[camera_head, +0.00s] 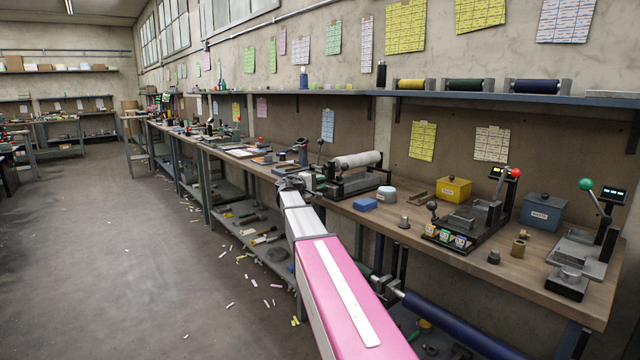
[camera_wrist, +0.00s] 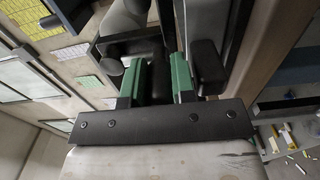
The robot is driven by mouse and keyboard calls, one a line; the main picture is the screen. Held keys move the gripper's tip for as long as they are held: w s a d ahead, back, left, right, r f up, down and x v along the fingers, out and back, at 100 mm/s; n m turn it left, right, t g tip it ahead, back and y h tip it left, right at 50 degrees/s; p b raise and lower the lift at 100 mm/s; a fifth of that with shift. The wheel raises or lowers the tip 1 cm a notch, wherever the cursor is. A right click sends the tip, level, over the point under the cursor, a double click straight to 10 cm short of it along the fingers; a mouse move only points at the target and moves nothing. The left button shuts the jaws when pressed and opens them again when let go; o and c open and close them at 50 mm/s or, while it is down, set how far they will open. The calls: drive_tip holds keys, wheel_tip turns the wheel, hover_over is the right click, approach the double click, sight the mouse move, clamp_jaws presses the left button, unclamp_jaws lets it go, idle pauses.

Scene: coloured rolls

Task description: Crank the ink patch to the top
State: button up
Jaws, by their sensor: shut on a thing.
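A pale grey-white roller (camera_head: 357,160) lies level in a dark press frame (camera_head: 352,186) on the workbench. My gripper (camera_head: 298,184) is at the left end of this press, at the end of my outstretched arm. In the wrist view, the green finger pads of my gripper (camera_wrist: 158,72) are shut on a dark handle (camera_wrist: 158,90), which appears to be the crank's. Part of the grey roller (camera_wrist: 122,24) shows beyond the fingers. I see no ink patch on the visible roller surface. The crank arm is mostly hidden by my gripper.
A blue block (camera_head: 365,204) and a round pale-lidded tin (camera_head: 386,195) sit in front of the press. A yellow box (camera_head: 454,189) and a stamping press (camera_head: 470,222) stand to the right. A shelf (camera_head: 440,94) with coloured rolls runs above. The floor at left is open, with paper scraps.

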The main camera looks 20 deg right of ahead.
drive_tip(key=o, duration=0.9)
